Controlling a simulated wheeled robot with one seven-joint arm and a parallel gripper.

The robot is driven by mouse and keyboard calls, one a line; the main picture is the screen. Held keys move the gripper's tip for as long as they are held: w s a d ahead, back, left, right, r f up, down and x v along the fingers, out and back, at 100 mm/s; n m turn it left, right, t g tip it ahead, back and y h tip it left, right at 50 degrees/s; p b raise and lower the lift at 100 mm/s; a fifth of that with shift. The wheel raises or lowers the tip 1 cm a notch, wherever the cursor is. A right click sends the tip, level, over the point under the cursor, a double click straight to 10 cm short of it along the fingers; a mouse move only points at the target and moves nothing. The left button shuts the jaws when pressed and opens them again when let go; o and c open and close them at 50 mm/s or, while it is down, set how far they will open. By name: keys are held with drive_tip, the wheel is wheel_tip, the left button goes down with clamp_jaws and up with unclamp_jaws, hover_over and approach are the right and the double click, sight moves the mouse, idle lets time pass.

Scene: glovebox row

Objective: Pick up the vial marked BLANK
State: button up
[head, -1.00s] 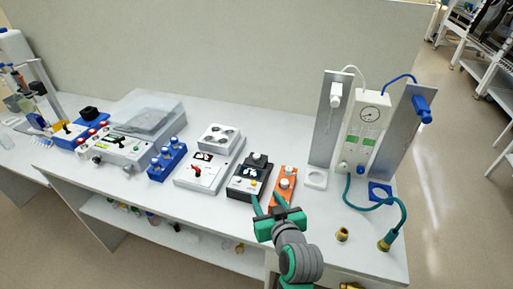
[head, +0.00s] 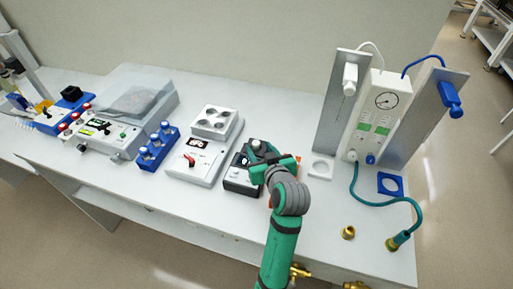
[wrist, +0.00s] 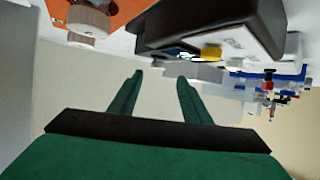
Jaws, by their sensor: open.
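No BLANK marking is readable in either view, so I cannot tell which item is the vial. A blue rack (head: 150,161) in the head view holds several small upright pieces with pale tops. An orange block (wrist: 122,10) shows at the top left of the wrist view, with a pale cylindrical piece (wrist: 90,19) on it; in the head view my arm mostly hides it. My gripper (head: 266,163) is over the bench by the dark device (head: 238,182). In the wrist view its two green fingers (wrist: 160,79) are apart with nothing between them.
A white device with a red knob (head: 193,162) stands between the rack and the dark device. Upright grey panels (head: 410,118) with a gauge unit (head: 381,110) and a teal hose (head: 385,199) stand at right. Brass fittings (head: 347,232) lie near the front edge.

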sight(256, 143)
drive_tip(key=x, duration=0.5)
drive_tip(key=shift+d+f, duration=0.2)
drive_tip(key=shift+f, duration=0.1)
clamp_jaws()
